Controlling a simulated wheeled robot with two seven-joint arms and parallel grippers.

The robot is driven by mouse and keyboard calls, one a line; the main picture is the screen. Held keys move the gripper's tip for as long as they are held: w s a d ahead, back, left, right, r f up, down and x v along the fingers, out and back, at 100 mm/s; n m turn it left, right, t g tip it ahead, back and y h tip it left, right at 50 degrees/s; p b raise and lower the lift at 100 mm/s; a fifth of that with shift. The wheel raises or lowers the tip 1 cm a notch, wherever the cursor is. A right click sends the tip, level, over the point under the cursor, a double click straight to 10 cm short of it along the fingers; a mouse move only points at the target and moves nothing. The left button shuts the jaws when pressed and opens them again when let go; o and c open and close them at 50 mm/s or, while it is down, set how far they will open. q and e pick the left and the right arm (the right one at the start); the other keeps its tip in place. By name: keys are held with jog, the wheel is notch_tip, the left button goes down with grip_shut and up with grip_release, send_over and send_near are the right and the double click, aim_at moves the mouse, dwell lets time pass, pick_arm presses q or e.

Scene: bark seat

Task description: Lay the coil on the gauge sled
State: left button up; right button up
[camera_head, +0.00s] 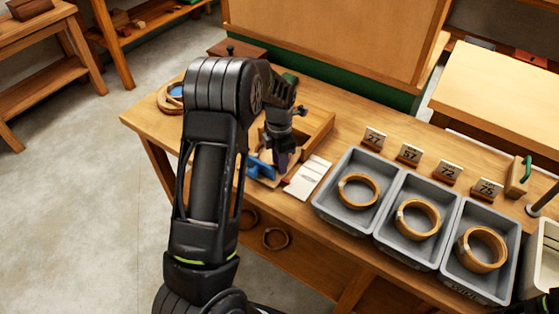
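My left gripper (281,160) points down over a low wooden piece with a blue part (262,168) near the front edge of the bench, partly hidden by my arm. This piece may be the gauge sled; I cannot be sure. The fingers are small and dark, and I cannot see whether they are apart or hold anything. Three brown bark coils lie in grey bins: a left coil (358,191), a middle coil (417,218) and a right coil (482,250). My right gripper's fingers do not show; only a dark part of my own body appears at the bottom right corner.
Number blocks, including 27 (374,138) and 75 (486,189), stand behind the grey bins (336,205). A white card (307,177) lies left of them. A wooden tray (318,127) is behind my gripper. A round wooden item (169,98) sits at the bench's left end.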

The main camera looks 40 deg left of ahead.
pick_arm(q)
notch_tip(320, 180, up, 12)
jog(key=shift+r+b, duration=0.15)
jog(key=shift+b, duration=0.2)
dwell(0.7)
